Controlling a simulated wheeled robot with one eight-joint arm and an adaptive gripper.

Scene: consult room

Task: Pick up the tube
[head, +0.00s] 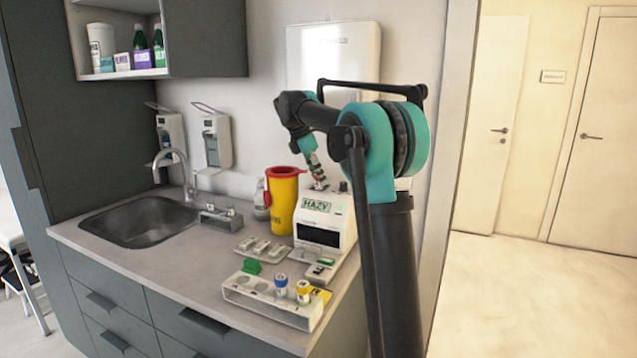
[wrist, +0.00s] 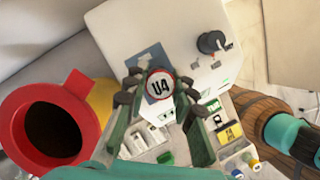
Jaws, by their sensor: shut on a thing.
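My gripper (head: 315,168) is shut on a tube (head: 318,182) over the top of the white device (head: 327,236) with the display reading HAZY. In the wrist view the tube (wrist: 160,84) shows its round white cap end marked U4 with a red ring, between the two fingers of my gripper (wrist: 161,96). A dark blue-grey patch on the device top (wrist: 152,58) lies behind the tube. I cannot tell whether the tube's lower end touches the device.
A yellow bin with a red rim (head: 282,202) stands close left of the device. A white rack (head: 262,305) with two capped tubes (head: 281,285) (head: 303,291) sits at the counter's front. A sink (head: 137,222) lies left. A black knob (wrist: 211,42) rises from the device top.

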